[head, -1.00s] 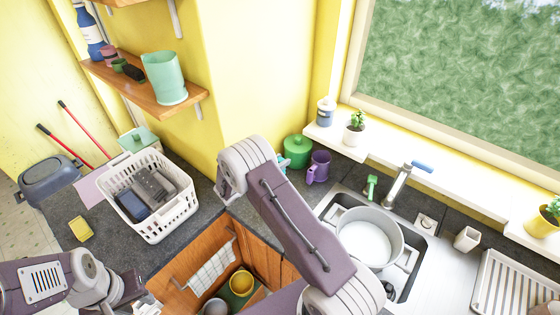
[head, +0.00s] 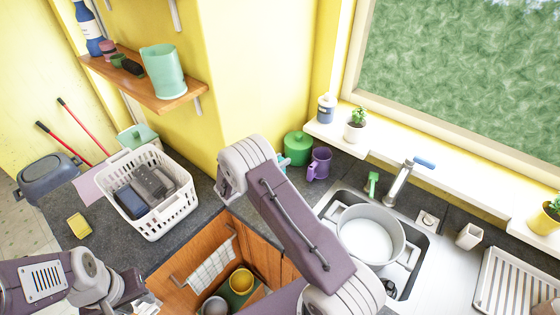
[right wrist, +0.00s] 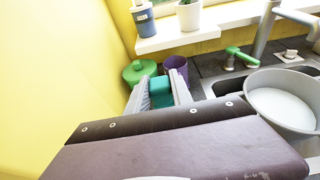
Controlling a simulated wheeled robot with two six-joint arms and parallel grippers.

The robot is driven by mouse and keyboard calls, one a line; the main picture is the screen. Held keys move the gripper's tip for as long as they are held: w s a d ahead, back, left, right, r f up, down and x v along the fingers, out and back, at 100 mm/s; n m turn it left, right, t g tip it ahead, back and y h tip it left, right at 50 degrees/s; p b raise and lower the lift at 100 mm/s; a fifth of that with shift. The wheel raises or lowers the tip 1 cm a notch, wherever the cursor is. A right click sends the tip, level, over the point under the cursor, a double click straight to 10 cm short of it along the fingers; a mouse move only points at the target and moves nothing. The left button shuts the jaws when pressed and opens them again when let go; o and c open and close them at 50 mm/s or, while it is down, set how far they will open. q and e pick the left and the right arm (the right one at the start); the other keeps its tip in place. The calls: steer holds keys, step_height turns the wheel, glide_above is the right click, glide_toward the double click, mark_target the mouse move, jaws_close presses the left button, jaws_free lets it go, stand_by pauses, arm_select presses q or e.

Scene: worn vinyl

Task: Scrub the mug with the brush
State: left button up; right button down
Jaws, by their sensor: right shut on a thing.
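A purple mug (head: 320,163) stands upright on the dark counter by the window wall, its handle toward the left. It also shows in the right wrist view (right wrist: 177,66), just beyond my right gripper (right wrist: 162,92). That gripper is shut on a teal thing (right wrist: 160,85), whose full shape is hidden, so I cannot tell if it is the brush. My left gripper (head: 148,302) is at the lower left, too unclear to read.
A green lidded pot (head: 298,147) stands beside the mug. A large pot (head: 369,236) sits in the sink right of it. A white basket (head: 176,219) with dark items and a yellow sponge (head: 79,226) are on the left counter. A window ledge (head: 340,140) overhangs behind the mug.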

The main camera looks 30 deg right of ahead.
steer(key=shift+f+b, duration=0.65)
stand_by(1.1)
steer(key=shift+w+d, duration=0.1)
steer(key=shift+d, duration=0.25)
steer(key=shift+w+d, duration=0.15)
steer(key=shift+d, duration=0.15)
steer(key=shift+w+a+b, duration=0.15)
steer(key=shift+a+b, duration=0.35)
steer(key=shift+a, duration=0.7)
